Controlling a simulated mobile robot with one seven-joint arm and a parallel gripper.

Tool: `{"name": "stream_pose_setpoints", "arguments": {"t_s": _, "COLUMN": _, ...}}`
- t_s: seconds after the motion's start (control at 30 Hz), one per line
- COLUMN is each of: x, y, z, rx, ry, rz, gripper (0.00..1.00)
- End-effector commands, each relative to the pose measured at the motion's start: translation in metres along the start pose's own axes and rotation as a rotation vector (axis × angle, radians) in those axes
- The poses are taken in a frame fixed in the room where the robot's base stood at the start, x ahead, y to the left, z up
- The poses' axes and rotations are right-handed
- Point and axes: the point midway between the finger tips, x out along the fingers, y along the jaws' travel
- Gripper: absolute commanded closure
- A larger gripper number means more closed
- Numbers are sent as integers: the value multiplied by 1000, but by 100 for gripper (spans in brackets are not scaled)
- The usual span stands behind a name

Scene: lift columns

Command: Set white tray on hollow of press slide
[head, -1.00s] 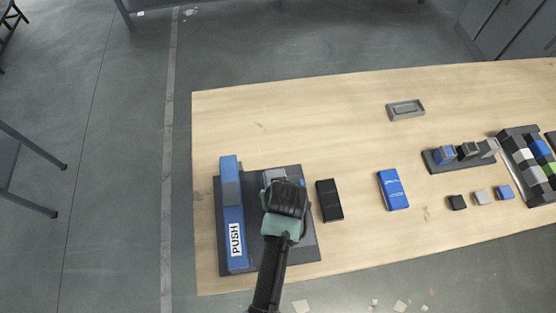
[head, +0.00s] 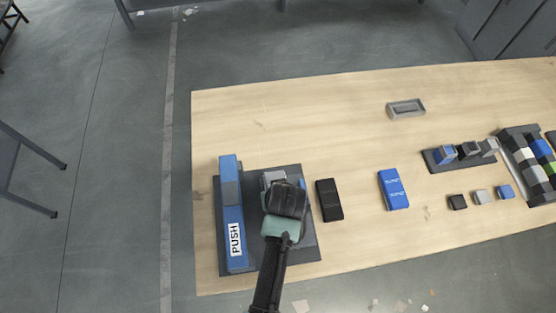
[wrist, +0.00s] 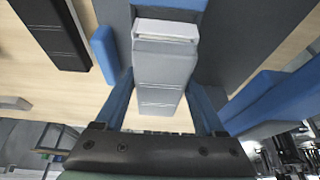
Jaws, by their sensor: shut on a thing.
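The white tray (wrist: 160,85), pale grey with thin cross lines, is between the two blue fingers of my gripper (wrist: 164,100) in the wrist view. My gripper is shut on it. In the head view my gripper (head: 287,197) is over the right part of the press, whose dark base (head: 303,242) lies on the table. A grey part (head: 272,177) shows just beyond the gripper; I cannot tell whether it is tray or slide. The slide's hollow is mostly hidden, and I cannot tell whether the tray touches it.
A blue bar (head: 230,205) marked PUSH runs along the press's left side. A black tray (head: 329,200) lies close to its right, then a blue tray (head: 393,189). A grey dish (head: 405,108) lies farther back. Small blocks and racks (head: 460,162) stand at right. The table's back left is clear.

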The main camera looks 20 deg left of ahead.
Motion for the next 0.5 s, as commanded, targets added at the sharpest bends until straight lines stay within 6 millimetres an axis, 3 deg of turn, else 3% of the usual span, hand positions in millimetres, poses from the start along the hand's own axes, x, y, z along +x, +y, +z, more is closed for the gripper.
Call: {"name": "stream_pose_setpoints", "arguments": {"t_s": 0.5, "x": 3, "y": 0, "z": 1, "rx": 0, "ry": 2, "rz": 1, "gripper": 85}}
